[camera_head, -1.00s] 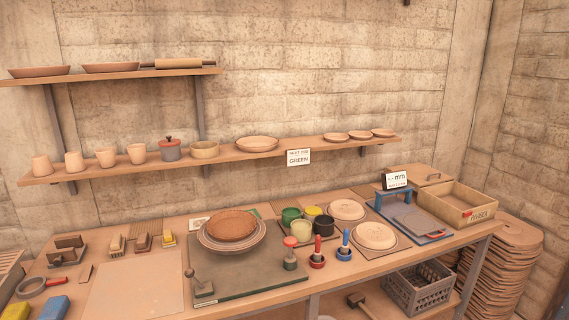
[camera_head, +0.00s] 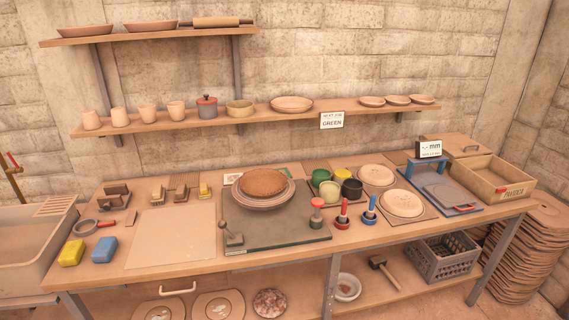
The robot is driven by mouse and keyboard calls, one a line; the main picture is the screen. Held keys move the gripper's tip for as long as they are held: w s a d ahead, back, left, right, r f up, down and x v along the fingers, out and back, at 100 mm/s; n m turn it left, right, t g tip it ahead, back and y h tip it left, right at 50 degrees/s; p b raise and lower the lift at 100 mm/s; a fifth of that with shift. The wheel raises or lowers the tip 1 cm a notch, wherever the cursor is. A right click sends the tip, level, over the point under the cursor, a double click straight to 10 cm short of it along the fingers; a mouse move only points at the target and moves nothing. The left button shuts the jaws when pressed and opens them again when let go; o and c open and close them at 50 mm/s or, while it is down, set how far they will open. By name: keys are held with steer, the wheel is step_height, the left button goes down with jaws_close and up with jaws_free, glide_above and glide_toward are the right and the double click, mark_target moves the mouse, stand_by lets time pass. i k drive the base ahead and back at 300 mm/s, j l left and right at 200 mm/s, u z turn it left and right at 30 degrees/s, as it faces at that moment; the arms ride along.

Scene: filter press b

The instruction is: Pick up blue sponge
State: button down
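The blue sponge (camera_head: 105,249) lies flat on the left front part of the wooden workbench (camera_head: 150,262), close to the front edge. A yellow sponge (camera_head: 71,252) lies just left of it, with a small gap between them. Nothing covers the blue sponge. My gripper and arm do not show in this view.
A ring-shaped tool with a red handle (camera_head: 88,227) lies behind the sponges. A pale board (camera_head: 172,236) is to their right, and a sink (camera_head: 30,240) stands left of the bench. A green-grey mat (camera_head: 285,231) holds a stacked disc.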

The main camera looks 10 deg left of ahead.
mark_target(104, 251)
steer(key=u, duration=1.85)
